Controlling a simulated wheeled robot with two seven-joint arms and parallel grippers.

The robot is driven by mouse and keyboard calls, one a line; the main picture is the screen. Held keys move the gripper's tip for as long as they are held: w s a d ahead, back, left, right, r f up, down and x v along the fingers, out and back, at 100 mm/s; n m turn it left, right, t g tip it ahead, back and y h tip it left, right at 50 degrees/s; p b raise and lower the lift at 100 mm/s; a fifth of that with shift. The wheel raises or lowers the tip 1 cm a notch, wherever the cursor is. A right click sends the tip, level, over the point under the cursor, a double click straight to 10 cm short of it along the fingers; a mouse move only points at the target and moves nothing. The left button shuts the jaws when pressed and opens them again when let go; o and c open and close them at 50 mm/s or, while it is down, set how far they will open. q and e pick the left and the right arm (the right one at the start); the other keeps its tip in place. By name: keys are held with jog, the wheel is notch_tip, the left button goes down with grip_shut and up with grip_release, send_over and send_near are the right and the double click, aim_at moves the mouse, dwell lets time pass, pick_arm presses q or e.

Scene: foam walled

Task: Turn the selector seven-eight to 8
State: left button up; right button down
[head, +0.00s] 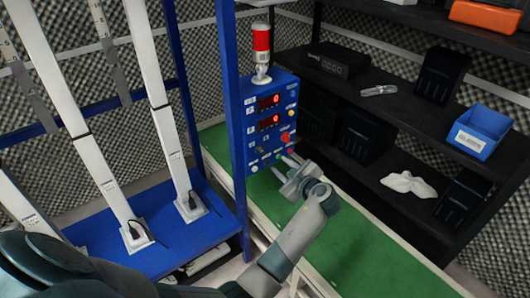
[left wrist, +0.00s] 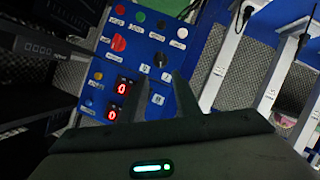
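A blue control panel (head: 272,125) stands at the end of the green bench, with two red displays reading 0, a red knob (head: 285,137) and several small buttons and knobs. In the left wrist view the panel (left wrist: 135,60) appears turned, with small pale-plated controls (left wrist: 145,68) near the fingers. Their labels are too small to read, so I cannot tell which is the selector seven-eight. My left gripper (head: 284,167) is at the panel's lower right in the head view. Its fingers (left wrist: 163,92) are apart, with nothing visibly held between them. My right gripper is not in view.
A red signal lamp (head: 261,42) stands on top of the panel. A blue post (head: 233,110) rises just left of it. The green bench top (head: 345,245) is clear. A dark shelf at the right holds a blue bin (head: 482,131), a white cloth (head: 408,185) and black boxes.

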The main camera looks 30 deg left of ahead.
aim_at(264, 152)
pick_arm(q)
jog(key=p+x, duration=0.3)
jog(key=x, duration=0.8)
jog(key=shift+w+a+f, duration=0.1)
jog(key=shift+w+a, duration=0.15)
jog(key=shift+a, duration=0.1)
jog(key=shift+x, duration=1.25)
jog(key=shift+d+f, duration=0.1)
grip_shut()
